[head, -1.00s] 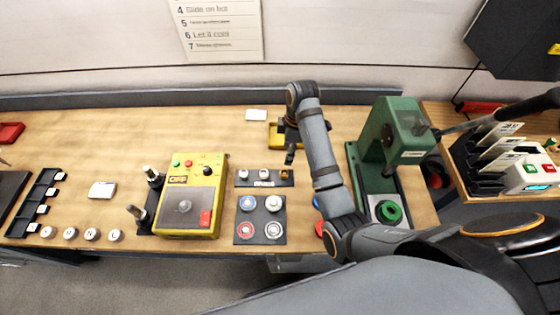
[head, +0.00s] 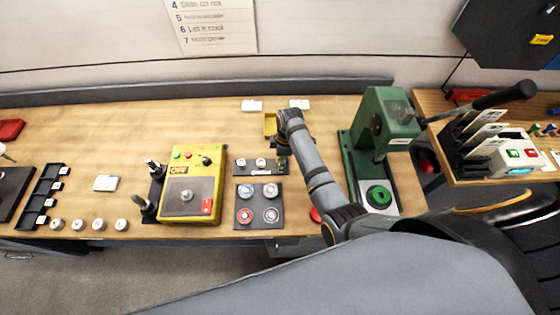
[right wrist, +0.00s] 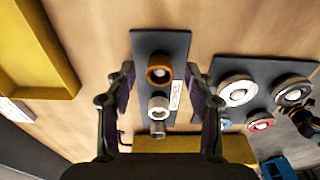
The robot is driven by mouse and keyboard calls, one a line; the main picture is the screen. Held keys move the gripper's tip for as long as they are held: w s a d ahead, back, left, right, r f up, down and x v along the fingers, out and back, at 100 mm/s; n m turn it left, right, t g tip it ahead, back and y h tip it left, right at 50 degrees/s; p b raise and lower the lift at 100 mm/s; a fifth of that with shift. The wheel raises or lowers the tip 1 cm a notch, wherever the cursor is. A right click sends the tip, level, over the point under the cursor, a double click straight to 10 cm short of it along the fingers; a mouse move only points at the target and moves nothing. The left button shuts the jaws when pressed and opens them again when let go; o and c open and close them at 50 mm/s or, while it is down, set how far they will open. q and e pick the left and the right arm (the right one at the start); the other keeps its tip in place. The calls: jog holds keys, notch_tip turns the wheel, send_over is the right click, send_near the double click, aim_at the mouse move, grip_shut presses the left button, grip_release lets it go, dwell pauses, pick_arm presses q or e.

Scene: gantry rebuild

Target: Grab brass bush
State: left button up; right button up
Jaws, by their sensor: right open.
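The brass bush (right wrist: 159,74) is a short brass ring on a dark narrow plate (right wrist: 163,42), at one end of a row with two silver-coloured pieces (right wrist: 159,105). In the right wrist view it lies between the open fingers of my right gripper (right wrist: 160,80); no grip on it shows. In the head view my right gripper (head: 281,148) hangs down at the right end of the same plate (head: 240,167), where the bush is largely hidden by gripper and arm. My left gripper is not in view.
A square dark plate (head: 257,215) with several round parts lies just in front. A yellow control box (head: 187,160) stands left, a green press (head: 362,150) right. A yellow tray (head: 269,124) is behind the gripper. Bare bench lies at the back left.

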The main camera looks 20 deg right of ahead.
jog(key=c, duration=0.7)
grip_shut()
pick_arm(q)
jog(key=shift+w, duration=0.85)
